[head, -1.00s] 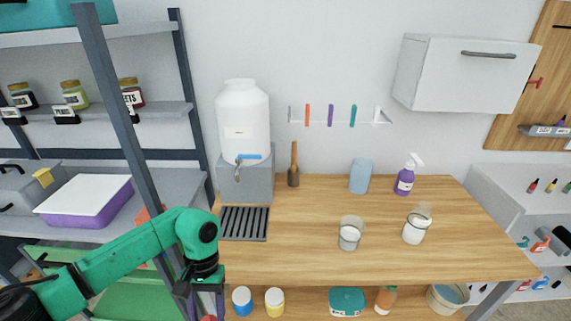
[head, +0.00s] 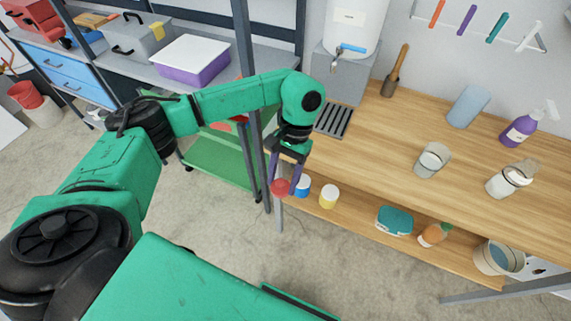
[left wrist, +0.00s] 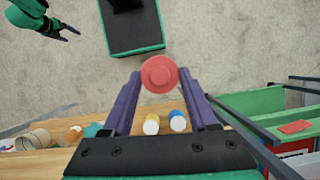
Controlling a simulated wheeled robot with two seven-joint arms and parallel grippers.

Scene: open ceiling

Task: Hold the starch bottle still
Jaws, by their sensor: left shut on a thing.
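My left gripper (head: 285,190) points down in front of the bench's left end, its purple fingers shut on a red round-topped thing (head: 280,187). In the left wrist view this red thing (left wrist: 159,73) sits between the fingertips and shows as a round disc with a raised centre. I take it for the starch bottle, but no label shows and its lower part is hidden. My right gripper (left wrist: 66,33) shows small at the upper left of the left wrist view, away from the bottle; its opening is too small to judge.
The wooden bench (head: 400,135) bears two glass jars, a blue cup and a purple spray bottle (head: 527,125). Its lower shelf holds a blue-labelled jar (head: 302,187), a yellow one (head: 328,197) and a teal tub (head: 394,221). A dark rack post (head: 244,60) stands close beside my left arm.

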